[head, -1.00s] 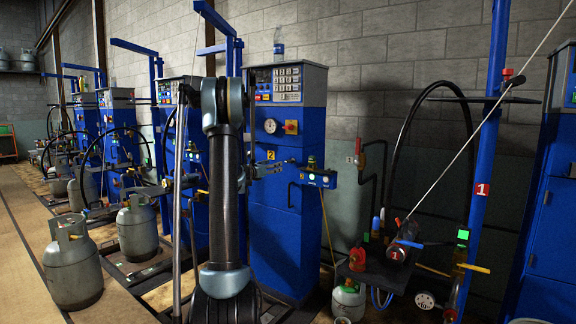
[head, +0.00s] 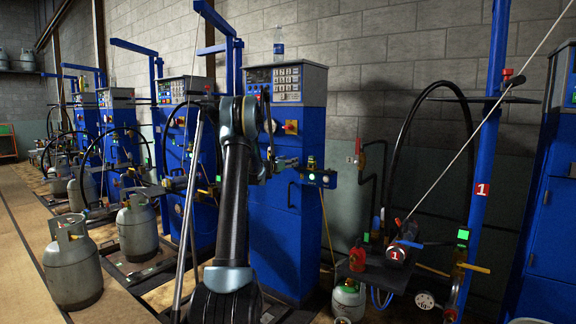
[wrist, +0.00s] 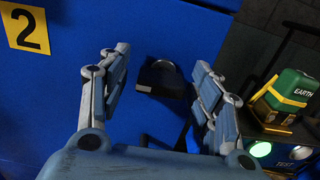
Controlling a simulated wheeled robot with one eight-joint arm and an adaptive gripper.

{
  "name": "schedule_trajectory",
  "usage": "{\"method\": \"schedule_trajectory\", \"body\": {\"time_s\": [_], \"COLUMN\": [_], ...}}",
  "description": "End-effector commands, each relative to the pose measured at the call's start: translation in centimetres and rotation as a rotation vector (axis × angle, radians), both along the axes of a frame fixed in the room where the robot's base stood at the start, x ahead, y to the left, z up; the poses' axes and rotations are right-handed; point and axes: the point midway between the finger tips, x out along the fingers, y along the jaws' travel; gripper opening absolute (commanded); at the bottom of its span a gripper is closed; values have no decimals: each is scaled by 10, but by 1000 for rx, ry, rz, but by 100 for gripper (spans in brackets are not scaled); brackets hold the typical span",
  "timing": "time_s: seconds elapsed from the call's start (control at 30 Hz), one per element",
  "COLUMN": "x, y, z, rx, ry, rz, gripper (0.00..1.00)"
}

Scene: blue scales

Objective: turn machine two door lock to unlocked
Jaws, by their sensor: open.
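Machine two's blue cabinet (head: 290,240) stands in the middle of the head view. In the wrist view its blue face (wrist: 60,75) fills much of the picture, with a yellow number 2 label (wrist: 25,28). A small dark lock (wrist: 160,78) sits on this face. My gripper (wrist: 160,58) is open, its two fingers on the left and right of the lock, with nothing held. I cannot tell how far the fingertips are from the face. In the head view my gripper is small and dark in front of the cabinet, and I cannot make out the lock there.
A green EARTH clamp (wrist: 297,90) and a lit green TEST lamp (wrist: 260,149) are close to the right finger. A control box (head: 318,178) juts out right of the cabinet. Grey gas cylinders (head: 72,270) stand at left. A tool shelf (head: 375,278) and blue post are at right.

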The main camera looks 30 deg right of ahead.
Motion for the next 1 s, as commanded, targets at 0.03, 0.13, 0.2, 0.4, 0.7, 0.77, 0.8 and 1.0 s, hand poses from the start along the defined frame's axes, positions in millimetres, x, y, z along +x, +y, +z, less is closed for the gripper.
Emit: {"method": "schedule_trajectory", "body": {"time_s": [0.03,0.13,0.2,0.4,0.7,0.77,0.8,1.0], "x": [1,1,1,1,1,1,1,1], "y": [-2,-3,-3,-2,-2,-2,-2,-2], "z": [0,0,0,0,0,0,0,0], "rx": [0,0,0,0,1,3,5,32], "ry": [0,0,0,0,-2,-6,-12,-77], "rz": [0,0,0,0,0,1,1,1], "gripper": [58,58,58,38,14,14,14,14]}}
